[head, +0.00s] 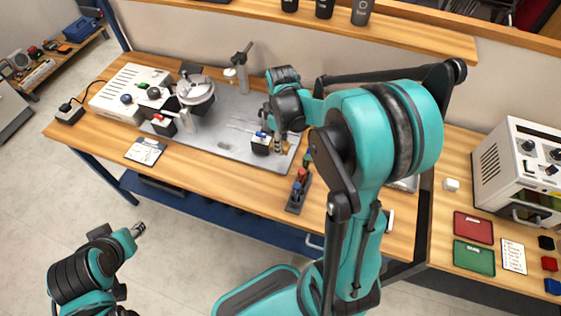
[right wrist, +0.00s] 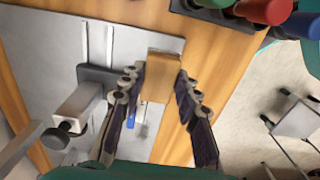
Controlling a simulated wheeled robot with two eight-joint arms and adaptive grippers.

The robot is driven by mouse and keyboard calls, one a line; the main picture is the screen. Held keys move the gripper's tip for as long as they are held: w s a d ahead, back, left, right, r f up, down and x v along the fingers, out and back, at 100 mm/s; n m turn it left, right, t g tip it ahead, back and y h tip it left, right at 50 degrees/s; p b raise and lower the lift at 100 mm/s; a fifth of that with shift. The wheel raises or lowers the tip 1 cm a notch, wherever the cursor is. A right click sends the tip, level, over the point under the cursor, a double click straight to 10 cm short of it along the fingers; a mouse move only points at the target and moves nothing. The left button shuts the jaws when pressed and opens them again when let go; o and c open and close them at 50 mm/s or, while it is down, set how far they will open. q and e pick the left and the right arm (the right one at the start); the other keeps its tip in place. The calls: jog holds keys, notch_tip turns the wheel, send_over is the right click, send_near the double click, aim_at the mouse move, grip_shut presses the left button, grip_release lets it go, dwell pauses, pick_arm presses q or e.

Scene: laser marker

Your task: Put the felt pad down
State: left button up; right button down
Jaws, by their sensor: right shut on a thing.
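The felt pad (right wrist: 162,80) shows as a small tan block in the right wrist view. It is held between the two fingers of my right gripper (right wrist: 157,90), which is shut on it. In the head view my right gripper (head: 279,143) is over the right end of the grey metal plate (head: 232,115), close to a small black block (head: 261,145) with a blue top. The pad is hard to make out there. Whether it touches the surface below cannot be told. My left gripper (head: 138,230) is off the table at lower left, too small to read.
The marker machine (head: 195,92) and a white box (head: 130,90) stand at the left. A dark holder (head: 298,192) with coloured-top items stands near the front edge. A card (head: 146,151) lies front left. Red (head: 473,227) and green (head: 473,256) trays lie right.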

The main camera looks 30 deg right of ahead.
aim_at(281, 162)
notch_tip(281, 162, down, 8)
jog(key=shift+w+r+b, duration=0.1)
jog(key=shift+b, duration=1.15)
jog(key=shift+r, duration=0.1)
jog(key=shift+f, duration=0.2)
jog(key=c, duration=1.1)
grip_release()
jog(key=shift+r, duration=0.1)
